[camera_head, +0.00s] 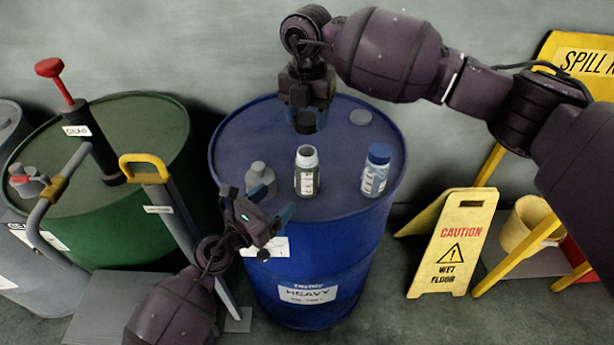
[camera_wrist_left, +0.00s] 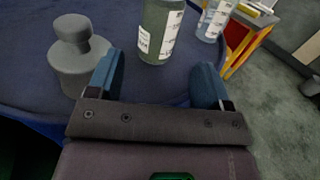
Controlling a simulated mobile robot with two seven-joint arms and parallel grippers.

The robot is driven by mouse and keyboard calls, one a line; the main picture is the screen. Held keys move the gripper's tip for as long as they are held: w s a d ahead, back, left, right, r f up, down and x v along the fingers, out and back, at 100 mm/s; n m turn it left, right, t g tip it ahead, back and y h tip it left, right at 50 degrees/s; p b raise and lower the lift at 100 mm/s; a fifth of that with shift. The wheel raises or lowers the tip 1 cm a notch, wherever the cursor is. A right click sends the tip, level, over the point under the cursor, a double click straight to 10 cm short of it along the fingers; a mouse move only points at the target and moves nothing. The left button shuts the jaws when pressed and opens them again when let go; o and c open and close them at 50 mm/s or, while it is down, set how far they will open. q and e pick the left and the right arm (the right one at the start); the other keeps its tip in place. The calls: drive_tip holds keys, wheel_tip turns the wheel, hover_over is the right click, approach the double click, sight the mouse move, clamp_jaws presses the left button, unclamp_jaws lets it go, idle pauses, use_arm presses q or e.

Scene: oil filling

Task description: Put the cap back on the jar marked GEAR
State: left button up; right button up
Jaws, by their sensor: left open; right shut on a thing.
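An open jar (camera_head: 306,172) with no cap stands upright on the blue drum; its label is too small to read surely. It also shows in the left wrist view (camera_wrist_left: 160,35), its top cut off. A second jar (camera_head: 376,172) with a blue cap stands to its right. My right gripper (camera_head: 307,122) is above and just behind the open jar, shut on the cap, which its blue fingers mostly hide. My left gripper (camera_head: 271,202) is open and empty at the drum's front edge, its fingers (camera_wrist_left: 157,78) apart and pointing toward the open jar without touching it.
A flat grey disc (camera_head: 361,117) lies at the drum's back right. A green drum (camera_head: 125,125) with a pump is left; a yellow caution sign (camera_head: 455,243) is right.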

sight(299, 179)
use_arm(q)
drive_tip(key=x, duration=1)
drive_tip(key=shift+w+d, duration=0.2)
drive_tip(key=shift+w, duration=0.05)
drive_tip(key=shift+c, duration=0.2)
drive_tip(key=c, duration=1)
use_arm(e)
drive_tip(key=shift+f, duration=2.5)
drive_tip(key=shift+f, duration=0.9)
drive_tip(key=shift+f, duration=0.55)
